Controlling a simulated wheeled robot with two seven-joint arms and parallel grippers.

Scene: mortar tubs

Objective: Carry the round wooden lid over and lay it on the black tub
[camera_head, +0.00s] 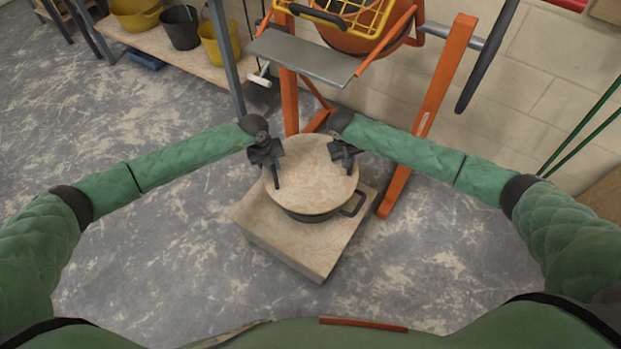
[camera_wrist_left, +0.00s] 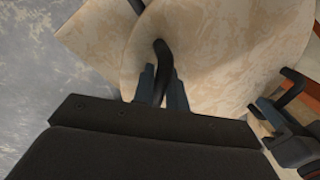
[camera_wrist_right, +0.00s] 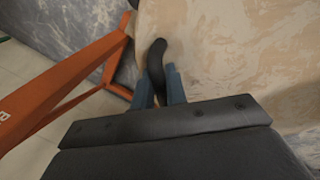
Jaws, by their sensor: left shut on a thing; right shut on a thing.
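The round wooden lid (camera_head: 312,190) is pale and mottled, with dark curved handles on opposite sides. It lies over the black tub (camera_head: 312,216), hiding all but a strip of its front wall and a side handle at right. I cannot tell whether the lid touches the rim. My left gripper (camera_head: 273,170) is shut on one lid handle (camera_wrist_left: 161,60), at the lid's left edge. My right gripper (camera_head: 346,157) is shut on the other lid handle (camera_wrist_right: 156,62), at the upper right edge.
The tub stands on a pale square block (camera_head: 265,226) on the grey floor. An orange mixer frame (camera_head: 428,115) stands close behind and to the right. A shelf (camera_head: 165,47) with yellow and black buckets is at upper left. Floor is clear left and in front.

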